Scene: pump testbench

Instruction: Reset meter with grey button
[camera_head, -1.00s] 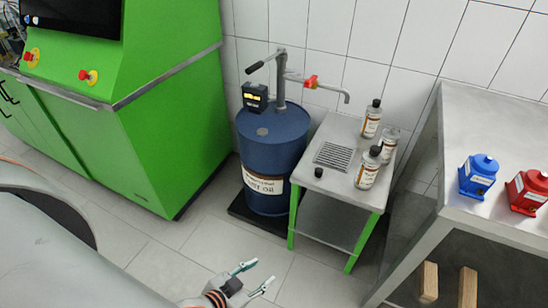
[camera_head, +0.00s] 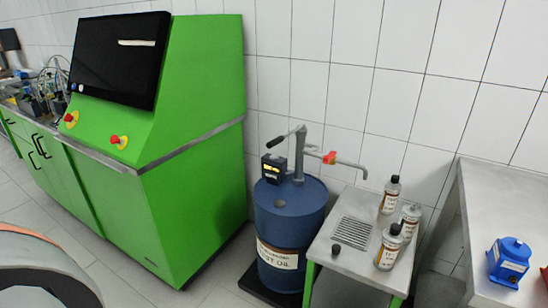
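The meter (camera_head: 272,169) is a small black box with a lit yellow display, mounted at the pump on top of the blue drum (camera_head: 287,218). Its grey button is too small to make out. The hand pump (camera_head: 299,155) rises from the drum, with a black-tipped lever and a spout with a red and orange part pointing right. Neither of my grippers is in view. Only part of my arm shows at the lower left.
A small steel table (camera_head: 345,262) right of the drum holds several bottles, a grate and a black cap. A green console (camera_head: 200,130) with a screen and red knobs stands left. A steel bench (camera_head: 515,195) at right carries a blue container (camera_head: 508,262). White tiled wall behind.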

